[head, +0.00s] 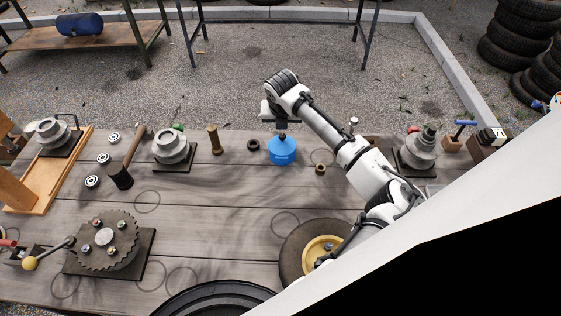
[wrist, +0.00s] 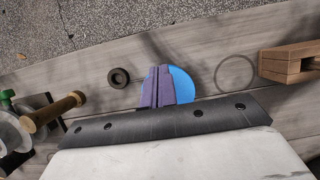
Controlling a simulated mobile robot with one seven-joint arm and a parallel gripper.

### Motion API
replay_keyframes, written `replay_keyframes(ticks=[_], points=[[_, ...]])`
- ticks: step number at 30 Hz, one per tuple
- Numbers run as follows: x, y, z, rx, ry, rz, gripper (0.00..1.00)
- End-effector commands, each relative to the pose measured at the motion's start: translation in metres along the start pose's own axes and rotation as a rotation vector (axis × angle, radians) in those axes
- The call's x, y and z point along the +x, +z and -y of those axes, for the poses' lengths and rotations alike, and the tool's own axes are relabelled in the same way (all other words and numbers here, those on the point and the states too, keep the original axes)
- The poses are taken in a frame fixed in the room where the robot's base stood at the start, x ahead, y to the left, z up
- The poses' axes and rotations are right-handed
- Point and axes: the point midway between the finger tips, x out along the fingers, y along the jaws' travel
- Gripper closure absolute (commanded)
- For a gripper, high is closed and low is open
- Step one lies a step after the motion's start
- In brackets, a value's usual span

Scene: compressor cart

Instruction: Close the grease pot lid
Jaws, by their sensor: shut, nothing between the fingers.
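The blue grease pot (head: 283,155) stands near the far edge of the grey wooden table. My gripper (head: 282,134) points down directly above it, its fingertips at or very near the pot's top. In the wrist view, the two purple-grey fingers (wrist: 158,72) are together with nothing between them. The pot's round blue top (wrist: 182,84) shows just right of the fingers, which hide its left part. The lid's angle and any hinge are not clear, and I cannot tell whether the fingers touch it.
A small dark ring (head: 253,146) lies left of the pot, and a brass peg (head: 215,140) stands farther left. A small brass nut (head: 320,169) is to the right, below my arm. The table in front of the pot is mostly clear.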

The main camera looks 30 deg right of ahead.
Motion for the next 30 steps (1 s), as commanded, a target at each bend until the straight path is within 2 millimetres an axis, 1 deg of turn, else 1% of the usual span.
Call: replay_keyframes(ticks=[6, 12, 30], points=[[0.0074, 0.0005, 0.0008, 0.001, 0.000, 0.002, 1.00], [0.0102, 0.0011, 0.0009, 0.001, 0.000, 0.004, 1.00], [0.0081, 0.0026, -0.0013, 0.000, 0.000, 0.005, 1.00]])
